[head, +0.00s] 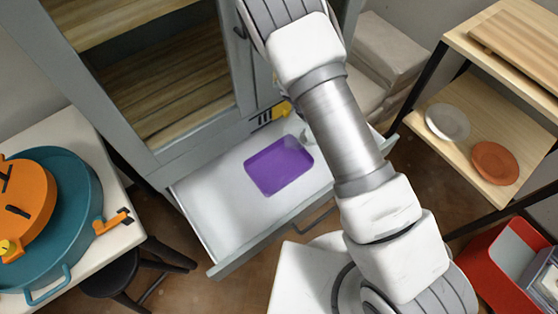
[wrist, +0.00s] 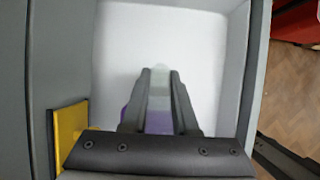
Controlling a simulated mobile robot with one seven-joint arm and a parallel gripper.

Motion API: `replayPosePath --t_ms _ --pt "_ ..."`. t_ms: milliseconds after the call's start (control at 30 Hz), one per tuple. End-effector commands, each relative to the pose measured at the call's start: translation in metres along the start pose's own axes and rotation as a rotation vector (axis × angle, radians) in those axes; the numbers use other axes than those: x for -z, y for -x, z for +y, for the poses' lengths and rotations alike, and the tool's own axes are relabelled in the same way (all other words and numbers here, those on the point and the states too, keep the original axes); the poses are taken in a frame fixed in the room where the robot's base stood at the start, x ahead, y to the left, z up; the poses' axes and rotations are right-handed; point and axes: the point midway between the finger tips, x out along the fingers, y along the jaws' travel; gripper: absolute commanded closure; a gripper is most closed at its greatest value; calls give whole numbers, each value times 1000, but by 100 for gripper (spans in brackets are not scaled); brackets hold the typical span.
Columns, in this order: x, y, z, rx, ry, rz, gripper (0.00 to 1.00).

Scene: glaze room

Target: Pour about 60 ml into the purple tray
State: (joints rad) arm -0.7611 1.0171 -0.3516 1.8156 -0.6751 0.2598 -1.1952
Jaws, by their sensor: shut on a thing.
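The purple tray (head: 279,165) lies flat on the white floor of the pulled-out drawer (head: 215,190). My gripper (wrist: 160,73) is shut on a pale, see-through vessel (wrist: 159,90) above the drawer. In the head view a faint clear shape sits over the tray's upper right corner, and my arm hides most of the gripper. The vessel's tilt, its fill level and any liquid in the tray cannot be made out.
The grey cabinet (head: 150,165) stands behind the drawer. A teal pan with an orange piece (head: 75,215) is on the left table, with a black stool (head: 125,283) below.

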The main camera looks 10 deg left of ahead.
Motion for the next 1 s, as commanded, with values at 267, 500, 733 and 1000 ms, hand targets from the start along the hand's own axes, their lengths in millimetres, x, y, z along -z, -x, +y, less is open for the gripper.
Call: replayPosePath --t_ms 267,500,733,1000 --pt "-3 0 -1 2 -3 30 100" --pt "-7 0 0 1 -3 96 100" --pt "-12 2 -1 1 -3 160 100" --pt "-17 -1 -1 1 -5 235 100"
